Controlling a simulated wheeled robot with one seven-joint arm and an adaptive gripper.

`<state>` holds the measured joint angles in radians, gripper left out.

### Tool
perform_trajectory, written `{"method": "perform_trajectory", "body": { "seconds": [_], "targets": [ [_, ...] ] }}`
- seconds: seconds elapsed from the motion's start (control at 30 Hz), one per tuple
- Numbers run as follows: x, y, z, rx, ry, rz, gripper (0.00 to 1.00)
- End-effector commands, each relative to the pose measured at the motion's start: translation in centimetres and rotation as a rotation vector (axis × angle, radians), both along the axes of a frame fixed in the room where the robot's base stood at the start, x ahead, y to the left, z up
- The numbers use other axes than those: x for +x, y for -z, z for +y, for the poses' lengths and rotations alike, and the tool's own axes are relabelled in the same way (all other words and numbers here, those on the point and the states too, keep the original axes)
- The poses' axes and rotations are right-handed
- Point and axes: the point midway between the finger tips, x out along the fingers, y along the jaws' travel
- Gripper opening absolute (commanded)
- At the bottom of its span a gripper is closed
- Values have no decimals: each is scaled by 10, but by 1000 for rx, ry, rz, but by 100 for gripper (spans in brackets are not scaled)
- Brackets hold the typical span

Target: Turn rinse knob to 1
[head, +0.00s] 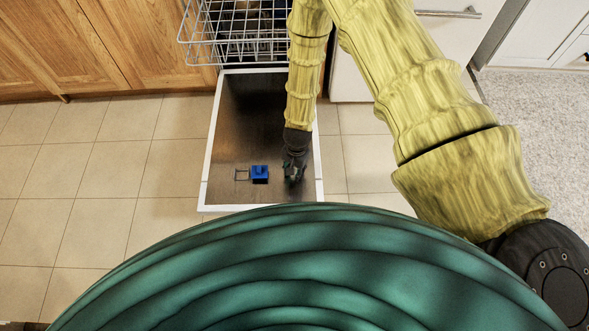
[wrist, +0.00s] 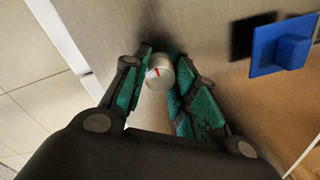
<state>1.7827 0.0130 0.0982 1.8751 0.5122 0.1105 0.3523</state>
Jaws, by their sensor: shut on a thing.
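The rinse knob (wrist: 158,74) is a small pale round knob with a red pointer mark, on the metal inner face of the open dishwasher door (head: 250,105). In the wrist view my gripper (wrist: 160,72) has its teal-padded fingers on either side of the knob, shut on it. The red mark slants toward the upper left. No number scale around the knob can be made out. In the head view my gripper (head: 294,174) is over the right part of the door near its outer edge, and it hides the knob.
A wire dish rack (head: 240,30) stands out above the door's far end. Tiled floor (head: 120,165) lies clear at left.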

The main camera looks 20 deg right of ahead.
Motion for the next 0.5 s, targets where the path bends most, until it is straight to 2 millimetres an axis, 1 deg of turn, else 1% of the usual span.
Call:
{"method": "perform_trajectory", "body": {
  "seconds": [0.1, 0.13, 0.2, 0.23, 0.5],
  "targets": [
    [-2, 1, 1, 2, 0, 4, 4],
    [-2, 1, 1, 2, 0, 4, 34],
    [-2, 1, 1, 1, 0, 3, 46],
    [-2, 0, 1, 1, 0, 3, 51],
    [-1, 0, 0, 1, 1, 2, 51]
  ]
}}
